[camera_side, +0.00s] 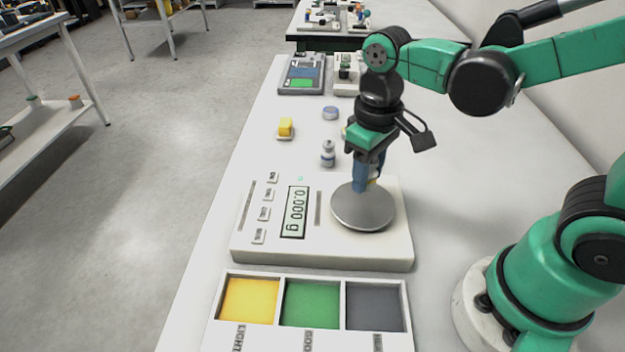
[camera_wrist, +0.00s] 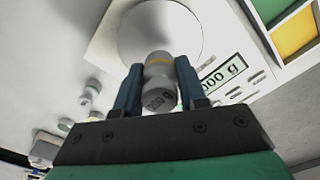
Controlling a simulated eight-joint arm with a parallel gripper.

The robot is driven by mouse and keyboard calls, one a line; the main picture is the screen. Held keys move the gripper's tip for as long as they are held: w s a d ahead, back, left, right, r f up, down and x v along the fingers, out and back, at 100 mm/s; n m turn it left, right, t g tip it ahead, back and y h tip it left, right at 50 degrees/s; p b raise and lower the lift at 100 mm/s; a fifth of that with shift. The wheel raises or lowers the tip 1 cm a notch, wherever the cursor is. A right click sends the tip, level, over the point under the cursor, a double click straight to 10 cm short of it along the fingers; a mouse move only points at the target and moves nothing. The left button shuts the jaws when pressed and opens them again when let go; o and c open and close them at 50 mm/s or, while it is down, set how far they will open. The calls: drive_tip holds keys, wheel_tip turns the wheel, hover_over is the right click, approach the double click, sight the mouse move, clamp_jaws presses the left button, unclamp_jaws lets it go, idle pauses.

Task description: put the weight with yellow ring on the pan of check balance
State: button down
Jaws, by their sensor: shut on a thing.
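The weight with the yellow ring (camera_wrist: 160,92) is a grey metal cylinder, held between the blue fingers of my gripper (camera_wrist: 160,82). In the side view my gripper (camera_side: 368,182) points down over the round metal pan (camera_side: 352,214) of the large white balance (camera_side: 340,256), and its fingers hide most of the weight. The pan also shows in the wrist view (camera_wrist: 190,28), just beyond the weight. The balance display (camera_side: 295,212) reads 0.000 g. I cannot tell whether the weight touches the pan.
A tray (camera_side: 280,285) with yellow, green and grey compartments stands in front of the balance. Behind it stand a small metal weight (camera_side: 328,152), a yellow block (camera_side: 286,128) and a round bluish piece (camera_side: 330,112). A grey device (camera_side: 302,75) is farther back.

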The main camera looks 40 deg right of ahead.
drive_tip(key=shift+f, duration=1.6)
drive_tip(key=shift+f, duration=0.1)
drive_tip(key=c, duration=0.5)
unclamp_jaws()
wheel_tip(320, 180, up, 12)
drive_tip(key=shift+w+d+f+m+t, duration=0.25)
drive_tip(key=shift+d+f+t, duration=0.35)
drive_tip(key=shift+t, duration=0.6)
drive_tip(key=shift+w+d+f+m+t, duration=0.2)
drive_tip(key=shift+w+d+f+t, duration=0.15)
drive_tip(key=shift+f+t, duration=0.7)
drive_tip(key=shift+w+d+f+m+t, duration=0.25)
drive_tip(key=shift+d+f+t, duration=0.25)
drive_tip(key=shift+t, duration=0.85)
